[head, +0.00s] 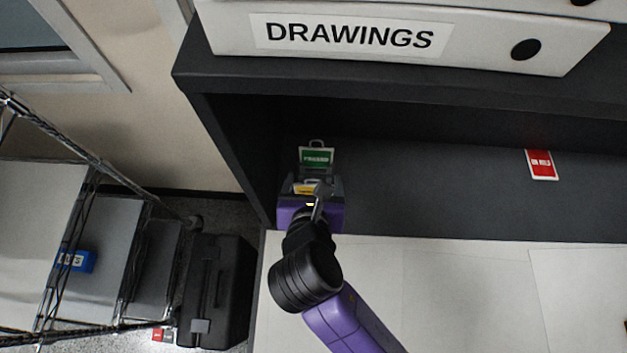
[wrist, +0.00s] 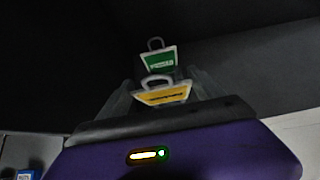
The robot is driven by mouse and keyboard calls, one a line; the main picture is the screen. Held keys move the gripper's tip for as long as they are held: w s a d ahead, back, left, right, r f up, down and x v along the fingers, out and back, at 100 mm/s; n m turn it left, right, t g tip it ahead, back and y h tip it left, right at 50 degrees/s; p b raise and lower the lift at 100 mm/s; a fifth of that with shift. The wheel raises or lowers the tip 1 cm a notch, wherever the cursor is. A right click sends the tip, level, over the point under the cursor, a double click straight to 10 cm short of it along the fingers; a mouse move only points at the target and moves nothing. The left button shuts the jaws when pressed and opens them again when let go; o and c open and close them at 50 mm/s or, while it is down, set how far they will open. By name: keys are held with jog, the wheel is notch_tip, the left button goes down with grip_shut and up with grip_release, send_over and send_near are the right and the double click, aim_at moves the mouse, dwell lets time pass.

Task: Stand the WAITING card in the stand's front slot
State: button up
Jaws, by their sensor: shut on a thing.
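A yellow card (wrist: 163,95) with a loop handle on top sits between the fingers of my gripper (wrist: 160,88) in the wrist view. My gripper is shut on it; its lettering is too small to read. In the head view the yellow card (head: 304,188) is partly covered by my own wrist, and my gripper (head: 312,186) points into the shelf bay. A green card (head: 316,157) stands upright just behind the yellow one; it also shows in the wrist view (wrist: 159,62). The stand is mostly hidden, and I cannot tell whether the yellow card touches its front slot.
A red card (head: 541,164) lies apart to the right in the dark bay. The dark side wall (head: 232,130) is close on the left, and a shelf with a DRAWINGS binder (head: 350,38) is above. The pale worktop (head: 470,290) is clear. A wire rack (head: 110,175) stands left.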

jog(key=shift+f+b, duration=0.85)
jog(key=shift+b, duration=0.05)
jog(key=shift+f, duration=1.75)
jog(key=shift+f+p, duration=0.4)
jog(key=o, duration=1.4)
jog(key=shift+c, duration=0.2)
jog(key=shift+r, duration=0.1)
jog(key=shift+c, duration=0.6)
jog(key=shift+r, duration=0.2)
